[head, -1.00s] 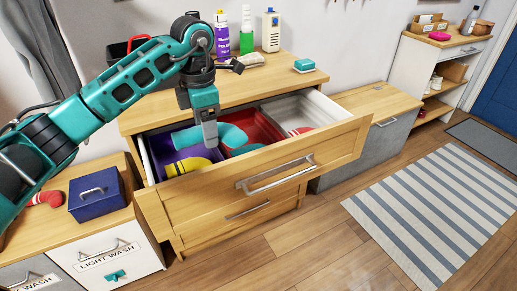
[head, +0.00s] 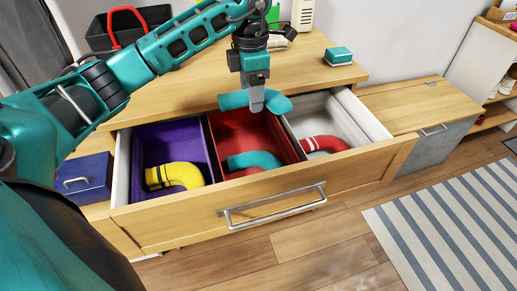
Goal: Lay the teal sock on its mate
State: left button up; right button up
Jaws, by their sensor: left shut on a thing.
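My left gripper (head: 257,104) is shut on a teal sock (head: 236,100) and holds it above the back of the drawer's red compartment (head: 228,127). Another teal sock (head: 254,160), its mate, lies at the front of that red compartment. The held sock is apart from it, higher and farther back. The open drawer (head: 300,195) also has a purple compartment (head: 150,140) with a yellow sock with dark bands (head: 175,176) and a pale grey compartment (head: 320,115) with a red and white sock (head: 325,145). My right gripper is not in view.
A teal and white block (head: 338,56) sits on the dresser top behind the drawer. A dark basket with a red handle (head: 110,30) stands at the back left. A blue box (head: 83,178) is left of the drawer. A striped rug (head: 450,225) lies at the right.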

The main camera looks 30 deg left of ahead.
aim_at(253, 157)
pick_arm(q)
notch_tip(253, 157, down, 13)
jog(key=shift+s+r+b, duration=0.1)
jog(key=shift+s+b, duration=0.05)
jog(key=shift+b, duration=0.55)
jog(key=shift+f, duration=0.95)
notch_tip(253, 157, down, 3)
jog(key=shift+f+b, duration=0.15)
jog(key=shift+b, duration=0.25)
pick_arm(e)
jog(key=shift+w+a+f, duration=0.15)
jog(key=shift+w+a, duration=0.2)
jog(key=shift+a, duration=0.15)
pick_arm(q)
jog(key=shift+f+b, duration=0.4)
jog(key=shift+f, duration=0.15)
jog(key=o, duration=1)
jog(key=shift+r, duration=0.1)
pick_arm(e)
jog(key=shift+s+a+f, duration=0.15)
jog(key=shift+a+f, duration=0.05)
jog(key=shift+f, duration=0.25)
